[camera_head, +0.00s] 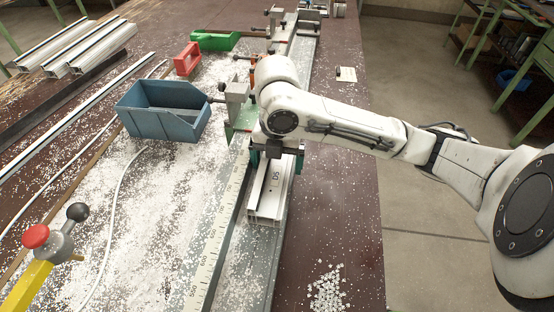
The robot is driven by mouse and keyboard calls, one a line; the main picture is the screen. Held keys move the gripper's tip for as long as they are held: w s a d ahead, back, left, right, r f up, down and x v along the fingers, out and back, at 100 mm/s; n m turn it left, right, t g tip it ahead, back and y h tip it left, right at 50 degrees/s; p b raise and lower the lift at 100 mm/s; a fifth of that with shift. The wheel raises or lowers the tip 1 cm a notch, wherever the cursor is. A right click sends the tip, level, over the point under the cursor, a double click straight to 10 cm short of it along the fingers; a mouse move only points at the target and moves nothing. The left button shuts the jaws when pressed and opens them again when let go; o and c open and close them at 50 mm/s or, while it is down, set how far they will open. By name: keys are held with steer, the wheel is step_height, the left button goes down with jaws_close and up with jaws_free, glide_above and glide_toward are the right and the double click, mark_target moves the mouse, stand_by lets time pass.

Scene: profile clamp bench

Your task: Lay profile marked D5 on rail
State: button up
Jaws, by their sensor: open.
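A short white profile (267,200) lies lengthwise over the right part of the grey rail (243,285). A small label on it looks like D5, though it is turned and hard to read. My gripper (276,158) is over the far end of the profile, pointing down, with its green-tipped fingers spread to either side of it. The gripper is open. The profile's far end is hidden under my gripper and wrist. Whether the profile rests fully flat on the rail I cannot tell.
A scale strip (215,235) runs along the rail's left. Clamp blocks (236,92) stand behind my gripper. A blue bin (163,112), a red bin (187,58) and a green bin (215,41) stand left. More white profiles (75,50) lie far left. White chips cover the bench.

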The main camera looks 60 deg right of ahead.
step_height(320, 180, up, 11)
steer(key=p, duration=0.1)
stand_by(0.6)
steer(key=shift+f, duration=0.15)
